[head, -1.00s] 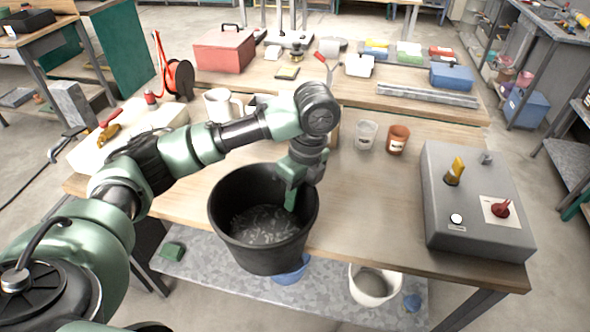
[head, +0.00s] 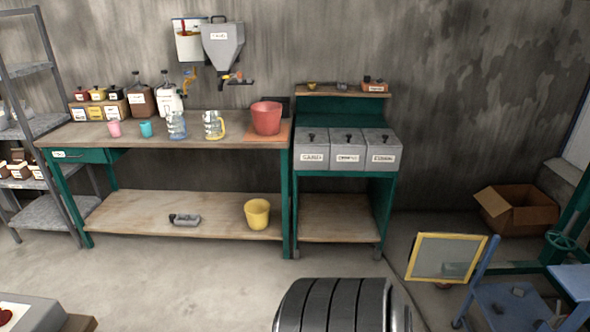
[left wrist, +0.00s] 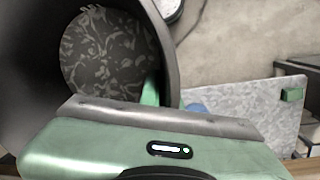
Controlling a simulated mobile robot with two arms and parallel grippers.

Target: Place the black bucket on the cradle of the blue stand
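The black bucket (left wrist: 158,35) fills the upper left of the left wrist view, with pale flecks of material inside on its bottom. My left gripper (left wrist: 150,92) is at its rim, with a green finger against the wall, and appears shut on it. The bucket is out of the head view. A blue frame (head: 502,304) at the lower right edge of the head view may be part of the blue stand; it is cut off and I cannot make out a cradle. My right gripper is not in view.
A workbench (head: 160,141) with jugs, cups and a red pot (head: 266,117) stands by the wall. A bin cabinet (head: 348,152), a yellow-framed panel (head: 446,258) and a cardboard box (head: 515,209) lie rightward. A dark ribbed drum-like thing (head: 340,305) is in front. Floor at left-centre is clear.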

